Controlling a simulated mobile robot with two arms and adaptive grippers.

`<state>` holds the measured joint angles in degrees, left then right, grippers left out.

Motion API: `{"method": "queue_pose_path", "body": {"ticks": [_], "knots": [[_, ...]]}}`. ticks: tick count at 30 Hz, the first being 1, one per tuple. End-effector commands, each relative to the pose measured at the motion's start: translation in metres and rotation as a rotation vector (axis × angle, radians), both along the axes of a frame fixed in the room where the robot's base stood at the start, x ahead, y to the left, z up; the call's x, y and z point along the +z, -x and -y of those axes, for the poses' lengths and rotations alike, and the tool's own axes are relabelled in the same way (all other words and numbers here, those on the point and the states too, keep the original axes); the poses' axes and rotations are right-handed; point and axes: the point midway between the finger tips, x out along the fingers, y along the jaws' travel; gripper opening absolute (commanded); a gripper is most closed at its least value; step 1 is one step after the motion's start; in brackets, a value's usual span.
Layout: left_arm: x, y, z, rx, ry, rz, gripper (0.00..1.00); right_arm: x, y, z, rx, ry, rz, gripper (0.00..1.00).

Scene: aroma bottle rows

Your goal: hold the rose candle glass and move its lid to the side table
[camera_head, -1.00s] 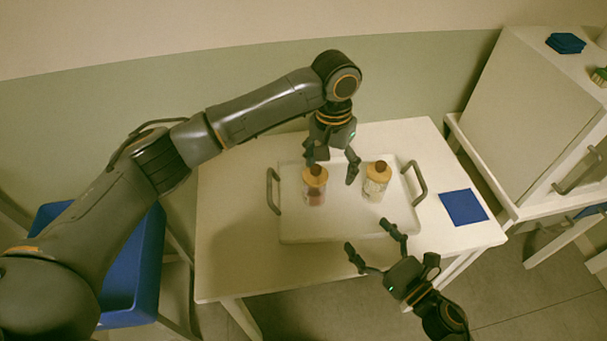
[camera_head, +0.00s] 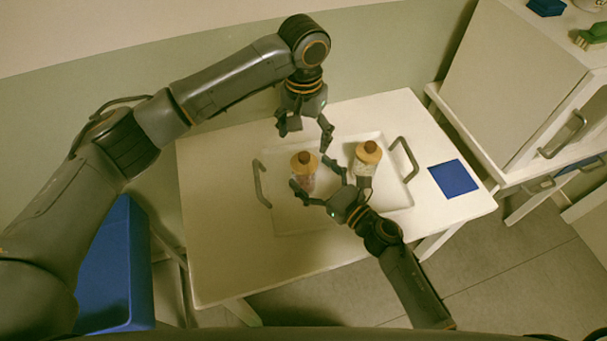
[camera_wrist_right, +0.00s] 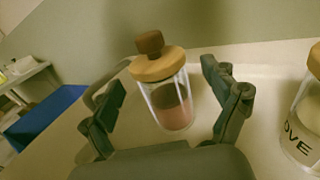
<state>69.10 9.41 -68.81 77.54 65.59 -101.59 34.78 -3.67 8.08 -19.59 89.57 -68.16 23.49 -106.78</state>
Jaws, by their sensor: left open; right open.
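The rose candle glass (camera_head: 303,184) is a clear jar with pinkish-red wax and a wooden lid (camera_head: 304,160) with a dark brown knob. It stands upright on the left of the white tray (camera_head: 275,222). My right gripper (camera_head: 310,174) is open at its near side. In the right wrist view the glass (camera_wrist_right: 172,115), lid on, shows between and beyond the open fingers (camera_wrist_right: 163,77); contact cannot be told. My left gripper (camera_head: 303,138) is open and empty above and behind the lid, fingers pointing down. The white table (camera_head: 215,245) carries the tray.
A second lidded jar (camera_head: 367,160), pale with dark lettering, stands right of the rose glass. Grey handles (camera_head: 261,185) flank the tray. A blue square (camera_head: 453,178) lies on the table's right. A white cabinet (camera_head: 510,80) stands right, a blue bin (camera_head: 115,270) left.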

Motion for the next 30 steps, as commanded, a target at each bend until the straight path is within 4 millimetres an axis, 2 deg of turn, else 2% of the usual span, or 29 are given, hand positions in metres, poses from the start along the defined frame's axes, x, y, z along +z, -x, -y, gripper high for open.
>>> {"method": "queue_pose_path", "body": {"ticks": [3, 7, 18, 30], "knots": [[0.0, 0.0, 0.0, -0.001, 0.0, 0.0, 0.79, 0.001, -0.013, -0.011, -0.001, -0.001, 0.001, 0.87], [0.0, 0.0, 0.0, -0.001, 0.0, 0.0, 0.79, 0.0, -0.02, -0.018, 0.0, -0.001, 0.0, 0.87], [0.0, 0.0, 0.0, -0.001, 0.0, 0.0, 0.79, 0.0, -0.023, -0.021, 0.0, 0.0, 0.0, 0.85], [0.0, 0.0, 0.0, 0.0, 0.0, 0.0, 0.79, 0.0, -0.023, -0.02, 0.0, 0.0, 0.0, 0.04]]}}
